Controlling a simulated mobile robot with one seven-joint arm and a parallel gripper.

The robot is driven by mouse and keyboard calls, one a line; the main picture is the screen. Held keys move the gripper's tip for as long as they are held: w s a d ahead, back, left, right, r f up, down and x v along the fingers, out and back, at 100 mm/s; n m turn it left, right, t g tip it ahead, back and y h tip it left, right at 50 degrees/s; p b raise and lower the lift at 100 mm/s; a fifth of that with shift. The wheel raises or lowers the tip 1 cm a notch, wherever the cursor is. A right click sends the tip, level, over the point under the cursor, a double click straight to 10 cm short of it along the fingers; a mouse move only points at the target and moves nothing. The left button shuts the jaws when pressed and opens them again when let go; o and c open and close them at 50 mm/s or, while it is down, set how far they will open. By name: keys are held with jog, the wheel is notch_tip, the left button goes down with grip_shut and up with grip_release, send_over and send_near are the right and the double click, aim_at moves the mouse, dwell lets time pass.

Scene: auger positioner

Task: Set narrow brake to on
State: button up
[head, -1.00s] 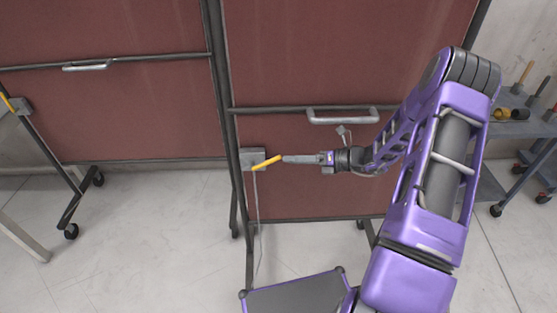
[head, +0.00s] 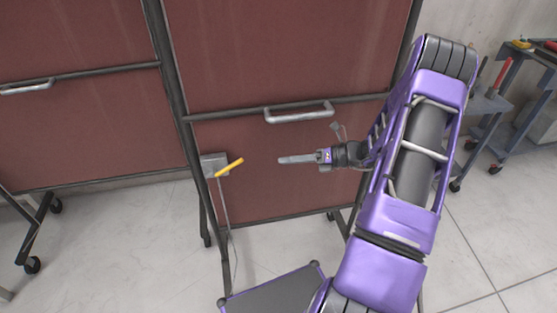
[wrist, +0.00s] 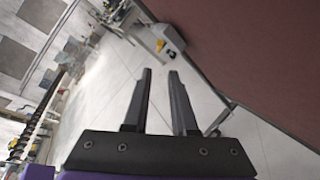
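The brake is a yellow lever (head: 230,167) on a grey box (head: 212,161), fixed to the left post of the right-hand, narrower-looking panel (head: 285,60). The lever slants up to the right. My gripper (head: 280,160) is right of the lever tip, apart from it, with its fingers pointing left. In the wrist view my gripper (wrist: 160,72) has two separated fingers with nothing between them. A grey box (wrist: 172,40) with a small yellow part shows beyond the fingertips there.
A metal handle (head: 298,112) sits on the panel above my gripper. A second brown panel (head: 75,110) stands at left. Tool carts (head: 500,100) stand at right. Pale floor lies below.

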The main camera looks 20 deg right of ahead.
jog(key=s+a+f+t, duration=0.1)
jog(key=f, duration=0.1)
jog(key=s+a+f+m+t, duration=0.1)
jog(key=s+a+f+t, duration=0.1)
jog(key=s+a+f+m+t, duration=0.1)
jog(key=s+f, duration=0.1)
jog(key=shift+s+a+f+t+h+b, duration=0.1)
jog(key=shift+a+f+t+h+b, duration=0.05)
jog(key=shift+f+t+h+b, duration=0.2)
grip_shut()
jog(key=w+d+r+x, duration=0.1)
jog(key=r+x, duration=0.1)
jog(key=x, duration=1.1)
jog(key=shift+r+m, duration=0.15)
jog(key=shift+m, duration=0.15)
jog(key=shift+w+d, duration=0.1)
jog(key=shift+w, duration=0.05)
jog(key=shift+w+r, duration=0.1)
